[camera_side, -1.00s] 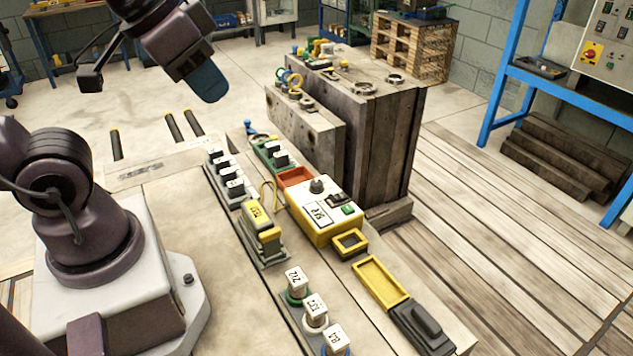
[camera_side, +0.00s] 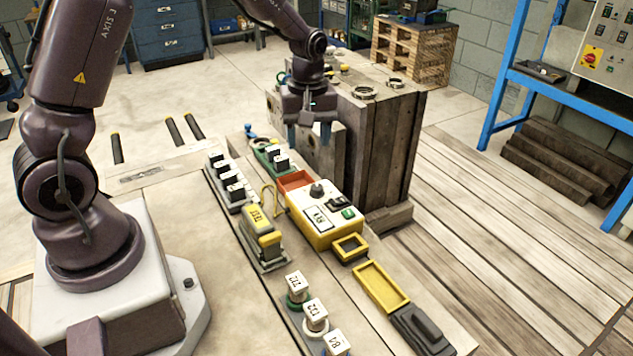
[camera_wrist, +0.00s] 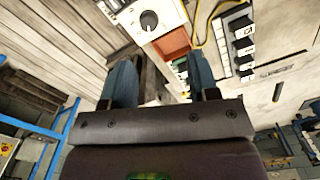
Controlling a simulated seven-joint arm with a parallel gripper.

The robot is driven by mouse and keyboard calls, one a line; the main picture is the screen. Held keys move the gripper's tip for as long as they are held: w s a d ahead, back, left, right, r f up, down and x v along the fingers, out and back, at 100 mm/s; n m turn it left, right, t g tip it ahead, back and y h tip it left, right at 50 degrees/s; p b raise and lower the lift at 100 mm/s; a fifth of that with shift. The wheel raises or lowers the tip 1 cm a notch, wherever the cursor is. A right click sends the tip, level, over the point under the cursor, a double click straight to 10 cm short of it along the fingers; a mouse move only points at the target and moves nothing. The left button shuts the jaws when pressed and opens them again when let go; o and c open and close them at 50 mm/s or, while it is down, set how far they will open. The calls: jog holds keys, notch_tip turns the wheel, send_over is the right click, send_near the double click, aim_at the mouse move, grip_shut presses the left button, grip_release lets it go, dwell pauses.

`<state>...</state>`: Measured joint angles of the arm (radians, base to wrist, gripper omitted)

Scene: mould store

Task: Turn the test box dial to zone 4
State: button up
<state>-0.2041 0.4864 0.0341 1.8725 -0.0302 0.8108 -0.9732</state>
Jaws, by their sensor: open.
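The test box (camera_side: 322,221) is a yellow box with a pale top on the bench. Its dark round dial (camera_side: 317,188) stands on the top near the far corner. In the wrist view the dial (camera_wrist: 149,20) shows on the white face at the top, with the markings around it too small to read. My gripper (camera_side: 308,138) points down above and beyond the box, near the wooden block. Its two blue fingers are apart with nothing between them. In the wrist view my gripper (camera_wrist: 154,80) is open, and the dial lies ahead of the fingertips, clear of both.
A red tray (camera_side: 295,181) adjoins the box, and a yellow connector (camera_side: 262,240) stands to its left. Labelled plugs (camera_side: 315,309) stand in front. A tall wooden block (camera_side: 385,140) rises behind the box.

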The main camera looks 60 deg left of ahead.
aim_at(317, 186)
jog(key=f+n, duration=0.1)
jog(key=f, duration=0.3)
jog(key=w+f+n, duration=0.1)
jog(key=f, duration=0.3)
jog(key=w+f+n, duration=0.1)
jog(key=f, duration=0.3)
jog(key=shift+a+f+t, duration=0.1)
jog(key=shift+a+t, duration=0.05)
jog(key=shift+t, duration=0.25)
jog(key=c, duration=0.9)
